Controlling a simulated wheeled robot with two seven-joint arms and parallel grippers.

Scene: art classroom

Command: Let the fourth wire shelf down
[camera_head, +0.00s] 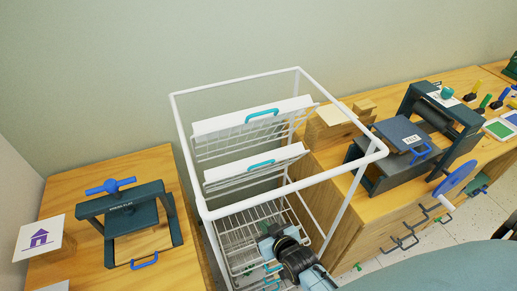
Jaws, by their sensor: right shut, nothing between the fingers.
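The white drying rack (181,125) stands in the middle. Its upper wire shelf (215,148), with a teal handle (262,113), is tilted up. The wire shelf below it (225,182), also with a teal handle (261,164), is tilted up too. Lower wire shelves (240,222) lie flatter, with teal handles (273,267) at their front. I cannot tell which is the fourth. My right gripper (265,246) is shut and empty, over the lower shelves and below the two tilted ones. It hides part of the lower shelves. My left gripper is out of view.
A table on the left holds a dark press (120,205) with a blue handle, and a print card (39,237). The right bench holds wooden blocks (333,118), a roller press (405,140) with a blue wheel (456,178), and tools. The rack's front posts and top rail are near my arm.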

